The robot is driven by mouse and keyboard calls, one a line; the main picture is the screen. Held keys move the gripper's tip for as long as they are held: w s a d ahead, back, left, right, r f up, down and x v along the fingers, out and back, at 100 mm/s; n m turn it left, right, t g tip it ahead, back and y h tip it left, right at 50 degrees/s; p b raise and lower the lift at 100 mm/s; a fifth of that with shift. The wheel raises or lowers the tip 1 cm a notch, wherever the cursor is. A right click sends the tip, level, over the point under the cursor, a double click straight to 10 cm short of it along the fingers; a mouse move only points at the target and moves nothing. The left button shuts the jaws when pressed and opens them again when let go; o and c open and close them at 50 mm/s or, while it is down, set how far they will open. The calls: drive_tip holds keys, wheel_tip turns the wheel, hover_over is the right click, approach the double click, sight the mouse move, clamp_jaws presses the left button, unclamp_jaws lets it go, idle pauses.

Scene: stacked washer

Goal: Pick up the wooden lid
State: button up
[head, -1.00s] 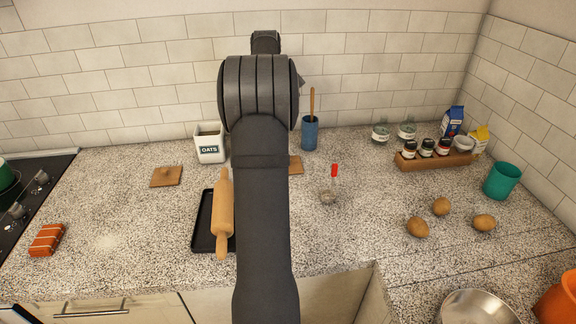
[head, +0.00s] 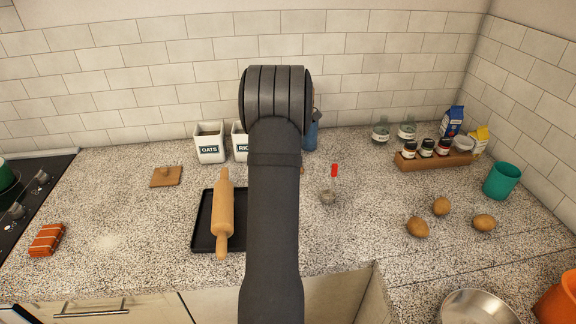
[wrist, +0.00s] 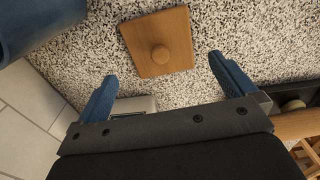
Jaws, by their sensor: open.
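A square wooden lid (wrist: 157,45) with a round knob lies flat on the speckled counter in the wrist view. My gripper (wrist: 162,68) is open and empty, its two blue fingers spread on either side of the lid's near edge, apart from it. The lid's height below the fingers is hard to tell. In the head view my arm hides most of this lid, and my gripper is hidden. A second wooden lid (head: 166,176) lies on the counter at the left in the head view.
Two white canisters, OATS (head: 209,143) and RICE (head: 240,142), stand by the wall. A blue holder (head: 312,133) stands close to the lid. A rolling pin (head: 223,215) lies on a black tray (head: 203,222). Potatoes (head: 441,206) and a spice rack (head: 435,160) are right.

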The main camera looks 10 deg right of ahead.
drive_tip(key=shift+d+f, duration=0.1)
drive_tip(key=shift+f, duration=2.6)
drive_tip(key=c, duration=0.8)
